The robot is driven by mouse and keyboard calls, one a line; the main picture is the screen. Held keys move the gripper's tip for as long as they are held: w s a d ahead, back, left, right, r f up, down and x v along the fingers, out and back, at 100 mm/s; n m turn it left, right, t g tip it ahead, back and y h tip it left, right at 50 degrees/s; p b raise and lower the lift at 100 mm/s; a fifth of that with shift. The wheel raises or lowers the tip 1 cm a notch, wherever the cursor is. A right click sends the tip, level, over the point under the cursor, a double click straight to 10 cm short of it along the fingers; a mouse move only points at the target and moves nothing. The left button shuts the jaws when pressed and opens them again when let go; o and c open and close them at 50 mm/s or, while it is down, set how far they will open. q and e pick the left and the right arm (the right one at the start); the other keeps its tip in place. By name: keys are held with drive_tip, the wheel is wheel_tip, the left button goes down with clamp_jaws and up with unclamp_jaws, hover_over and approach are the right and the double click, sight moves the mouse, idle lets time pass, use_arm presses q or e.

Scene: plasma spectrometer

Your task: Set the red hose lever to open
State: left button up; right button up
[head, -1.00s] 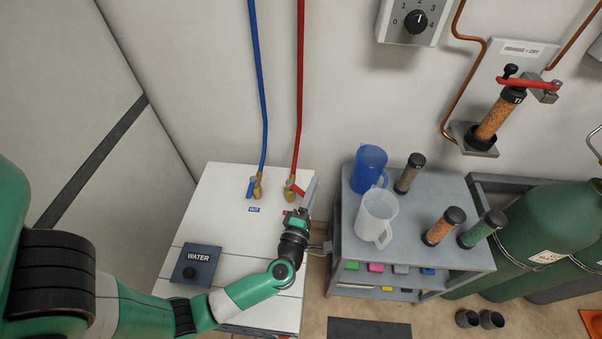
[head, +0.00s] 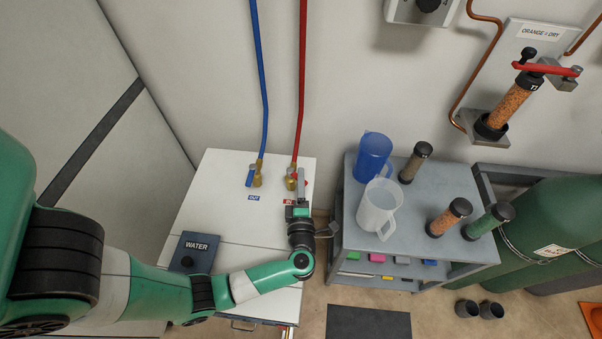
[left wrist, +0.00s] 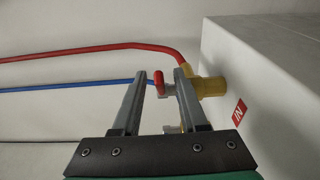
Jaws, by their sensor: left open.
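The red hose (head: 301,90) runs down the wall to a brass valve (head: 291,177) on the white cabinet top; the valve also shows in the left wrist view (left wrist: 210,87). Its red lever (left wrist: 159,82) shows between my fingers in the left wrist view, with no clear contact on either side. My left gripper (head: 301,178) is open at the valve; its two fingers show in the left wrist view (left wrist: 157,73). In the head view the gripper hides most of the lever. A red "IN" label (left wrist: 239,112) is beside the valve. My right gripper is not in view.
The blue hose (head: 262,90) with its blue lever (head: 250,178) is close on the left. A grey cart (head: 430,255) with jugs and cylinders stands to the right.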

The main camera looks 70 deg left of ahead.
use_arm(q)
drive_tip(key=x, duration=0.3)
drive_tip(key=shift+w+a+b, duration=0.1)
drive_tip(key=shift+a+b, duration=0.2)
drive_tip(key=shift+b, duration=0.05)
clamp_jaws()
